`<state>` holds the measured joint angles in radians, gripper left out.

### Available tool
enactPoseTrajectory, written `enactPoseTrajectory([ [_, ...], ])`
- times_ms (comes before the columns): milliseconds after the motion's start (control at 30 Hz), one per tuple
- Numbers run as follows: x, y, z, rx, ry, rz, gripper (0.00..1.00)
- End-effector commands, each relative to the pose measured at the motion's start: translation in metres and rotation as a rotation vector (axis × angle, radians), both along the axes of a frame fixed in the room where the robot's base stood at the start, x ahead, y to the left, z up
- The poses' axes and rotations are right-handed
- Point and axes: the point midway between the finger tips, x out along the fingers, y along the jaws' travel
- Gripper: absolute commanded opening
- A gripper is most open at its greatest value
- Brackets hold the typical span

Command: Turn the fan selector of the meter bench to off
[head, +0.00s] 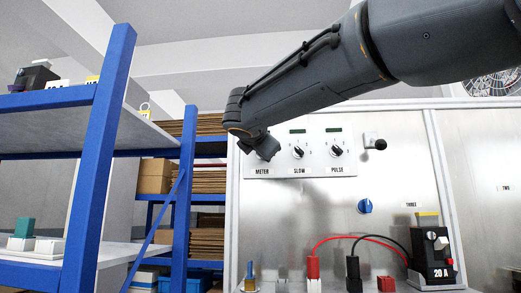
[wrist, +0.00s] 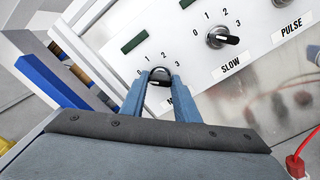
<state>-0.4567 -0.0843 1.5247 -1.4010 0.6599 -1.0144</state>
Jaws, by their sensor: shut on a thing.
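A pale panel (head: 318,165) carries a row of black selector knobs with scales 0 to 3, over the labels METER, SLOW and PULSE. The METER selector knob (wrist: 160,75) sits between the two blue fingers of my gripper (wrist: 157,92), which are shut on it. Its pointer direction is not clear; its label is mostly hidden by a finger. In the head view my arm's end covers this knob. The SLOW knob (wrist: 222,37) and PULSE knob (head: 336,151) are free to the right. No label reading fan is visible.
A blue knob (head: 365,206) and a small black knob (head: 379,144) are on the metal wall. Below stand red and black plugs with cables and a black 20 A unit (head: 433,255). Blue shelving (head: 100,150) with boxes stands at left.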

Motion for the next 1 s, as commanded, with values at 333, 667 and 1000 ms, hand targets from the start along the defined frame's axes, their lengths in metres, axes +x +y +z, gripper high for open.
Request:
enactPoseTrajectory([
  [333,0.0,0.0,-0.001,-0.002,0.002,0.0,0.38],
  [667,0.0,0.0,0.0,0.0,0.0,0.0,0.47],
  [1000,-0.04,0.009,-0.001,0.001,-0.002,0.003,0.47],
])
